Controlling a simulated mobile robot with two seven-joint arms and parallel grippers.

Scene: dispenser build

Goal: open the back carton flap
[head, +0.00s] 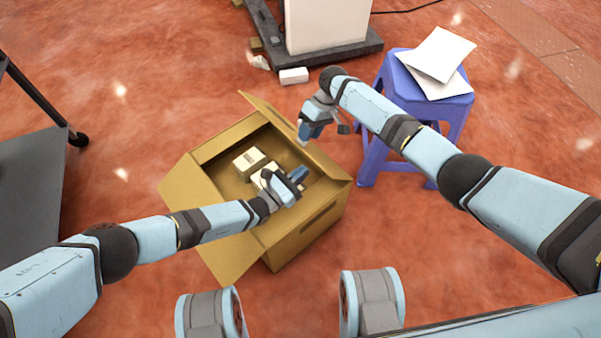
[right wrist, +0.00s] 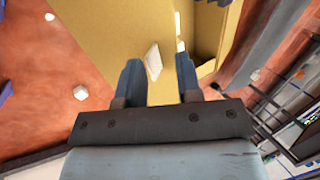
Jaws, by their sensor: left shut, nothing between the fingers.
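The open brown carton (head: 305,237) stands on the floor in the middle of the head view, with small white boxes (head: 249,160) inside. Its upper-right flap (head: 270,116) stands up along the far rim, tilted. A wide flap (head: 205,215) hangs outward at lower left. My right gripper (head: 322,134) is just beyond the upper-right flap, its fingers apart and empty. In the right wrist view, the open fingers (right wrist: 160,76) point at the brown cardboard, with a white piece visible between them. My left gripper (head: 303,175) is shut and empty over the carton's right part, partly hiding the boxes.
A blue stool (head: 378,155) with white sheets (head: 436,60) stands right of the carton, close to my right arm. Behind are a dark platform (head: 345,50) with a white block on it and a small white box (head: 293,76). A grey cart (head: 30,180) stands at left.

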